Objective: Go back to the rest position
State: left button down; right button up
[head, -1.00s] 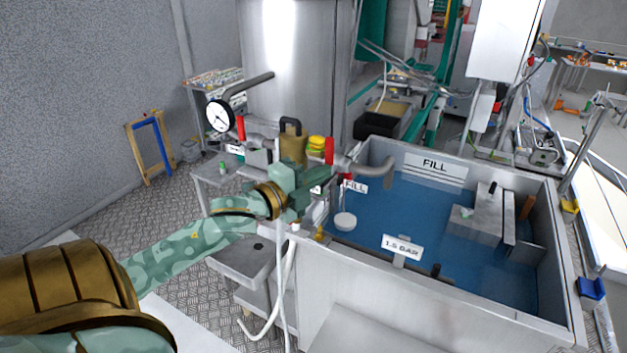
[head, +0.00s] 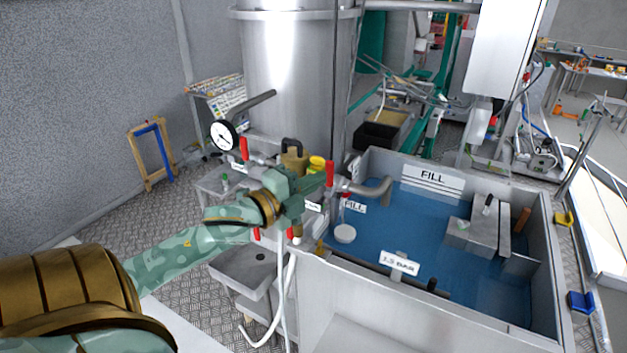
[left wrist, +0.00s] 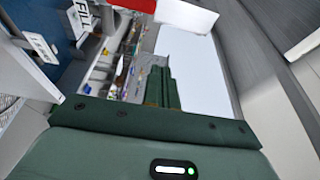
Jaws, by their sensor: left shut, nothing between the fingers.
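My left gripper (head: 312,183) is green and camouflage-patterned, with brass-coloured rings at its wrist. In the head view it stands in front of the pipes and red-handled valves beside the blue-water tank. Its fingers are small there and partly blend with the pipework behind. In the left wrist view the two green fingers (left wrist: 164,88) lie close together, with nothing seen between them. My right gripper shows in neither view.
A pressure gauge (head: 224,135), a red valve handle (head: 330,173) and a sink (head: 243,268) are close by. Diamond-plate floor (head: 120,215) is open at left.

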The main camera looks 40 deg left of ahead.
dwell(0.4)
pick_arm(q)
jog(key=s+a+f+n+g+y+b, duration=0.15)
jog(key=a+f+n, duration=0.3)
jog(key=f, duration=0.75)
jog(key=a+f+n+g+y+b, duration=0.1)
jog(key=a+f+n+g+y, duration=0.4)
jog(key=f, duration=0.7)
jog(key=s+a+f+n+g+h+b, duration=0.15)
jog(key=s+f, duration=0.25)
jog(key=f, duration=0.7)
jog(key=s+a+f+n+b, duration=0.1)
jog(key=s+f+b, duration=0.3)
jog(key=f, duration=0.6)
jog(key=s+d+f+n+g+h+b, duration=0.1)
jog(key=s+d+f+g+b, duration=0.25)
jog(key=s+f, duration=0.7)
jog(key=s+d+f+n+g+b, duration=0.2)
jog(key=s+d+f, duration=0.45)
jog(key=f, duration=0.75)
jog(key=s+d+f+g+h+b, duration=0.2)
jog(key=s+d+f+b, duration=0.7)
jog(key=s+d+f, duration=0.5)
jog(key=shift+s+d+f+g, duration=0.25)
jog(key=shift+d+f+g, duration=0.35)
jog(key=shift+g, duration=0.25)
